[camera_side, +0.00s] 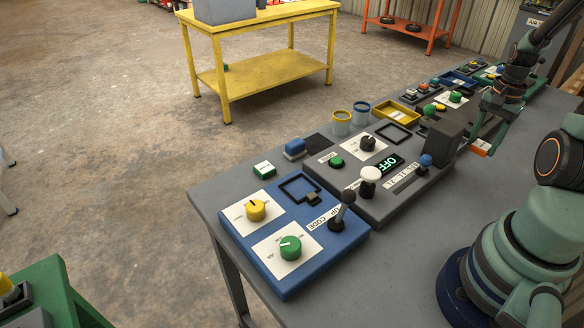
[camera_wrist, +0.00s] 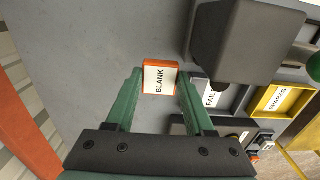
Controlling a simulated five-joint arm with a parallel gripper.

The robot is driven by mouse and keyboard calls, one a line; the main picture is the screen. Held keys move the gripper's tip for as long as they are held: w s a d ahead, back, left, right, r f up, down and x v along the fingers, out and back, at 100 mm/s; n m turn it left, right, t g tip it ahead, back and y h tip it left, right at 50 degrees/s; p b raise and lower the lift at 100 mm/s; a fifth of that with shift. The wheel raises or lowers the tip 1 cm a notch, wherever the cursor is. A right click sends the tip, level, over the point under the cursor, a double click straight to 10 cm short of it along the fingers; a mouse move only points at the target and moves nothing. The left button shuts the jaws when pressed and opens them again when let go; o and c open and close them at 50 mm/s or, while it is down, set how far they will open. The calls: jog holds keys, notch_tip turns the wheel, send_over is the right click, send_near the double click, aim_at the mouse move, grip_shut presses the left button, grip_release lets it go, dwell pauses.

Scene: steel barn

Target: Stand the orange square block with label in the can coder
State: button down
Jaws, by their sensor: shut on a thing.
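The orange square block (camera_wrist: 147,65) has a white label reading BLANK and sits between the fingers of my gripper (camera_wrist: 160,77) in the wrist view. In the side view, the block (camera_side: 480,148) shows as a small orange and white patch under my gripper (camera_side: 487,136), near the right part of the grey bench. The fingers are shut on its two sides. Whether it touches the bench is unclear. A blue panel (camera_side: 275,225) at the bench's near left has a black square frame (camera_side: 299,188), two knobs, a lever and a label partly readable as "CODE". The block is well away from it.
A grey panel (camera_side: 335,185) with an OFF display stands beside the blue one. A tall dark box (camera_side: 437,135) stands between my gripper and these panels. Yellow tray (camera_side: 397,112), cups and small labelled trays lie behind. Bare bench lies in front.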

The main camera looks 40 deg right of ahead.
notch_tip(320, 180, up, 11)
notch_tip(320, 180, up, 6)
send_over(298, 190)
notch_tip(298, 190, down, 20)
jog(key=shift+f, duration=0.1)
dwell(0.9)
jog(key=shift+f, duration=0.35)
